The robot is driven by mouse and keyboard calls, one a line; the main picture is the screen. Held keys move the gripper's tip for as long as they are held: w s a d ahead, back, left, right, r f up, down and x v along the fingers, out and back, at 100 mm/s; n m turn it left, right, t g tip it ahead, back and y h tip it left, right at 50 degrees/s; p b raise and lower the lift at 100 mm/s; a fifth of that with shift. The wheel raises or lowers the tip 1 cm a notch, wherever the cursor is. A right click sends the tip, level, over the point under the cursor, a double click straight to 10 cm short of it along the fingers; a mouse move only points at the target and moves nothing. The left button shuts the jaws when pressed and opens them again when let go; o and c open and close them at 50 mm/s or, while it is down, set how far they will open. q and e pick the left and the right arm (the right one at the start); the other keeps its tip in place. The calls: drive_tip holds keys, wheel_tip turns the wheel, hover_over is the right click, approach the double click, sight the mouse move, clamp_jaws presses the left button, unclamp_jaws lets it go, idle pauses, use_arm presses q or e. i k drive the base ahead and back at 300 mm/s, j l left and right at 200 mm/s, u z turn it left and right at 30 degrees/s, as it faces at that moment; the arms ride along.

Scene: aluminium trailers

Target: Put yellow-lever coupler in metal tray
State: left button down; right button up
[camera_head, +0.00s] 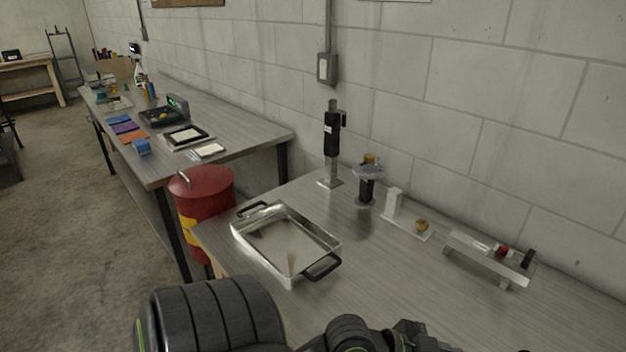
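The metal tray (314,246) is a shiny, shallow rectangular pan with black handles, sitting near the left end of the near table. It looks empty. I cannot make out a yellow lever for certain. A small brassy-yellow piece (421,225) sits on a white stand right of the tray. Another item with a yellowish-brown top (369,160) is on a dark post stand behind the tray. Either could be the coupler; the view is too small to tell. Dark links of my arm cross the bottom edge, in front of the tray. Neither gripper's fingertips show.
A black device on an upright post (331,140) stands at the back by the wall. A raised metal rack (488,257) with red and black parts is at the right. A red drum (205,190) stands left of the table. Bare tabletop (375,275) lies between tray and rack.

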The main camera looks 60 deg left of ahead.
sight(288, 248)
drive_tip(key=k+j, duration=0.15)
drive_tip(key=j, duration=0.2)
drive_tip(key=k+j, duration=0.15)
drive_tip(key=j, duration=0.15)
drive_tip(key=k+j, duration=0.1)
drive_tip(key=j, duration=0.25)
drive_tip(key=k+j, duration=0.15)
drive_tip(key=j, duration=0.2)
drive_tip(key=k+j, duration=0.15)
drive_tip(key=j, duration=0.15)
drive_tip(key=k+j, duration=0.1)
drive_tip(key=j, duration=0.85)
drive_tip(key=k+j, duration=0.15)
drive_tip(key=j, duration=0.3)
drive_tip(key=i, duration=0.65)
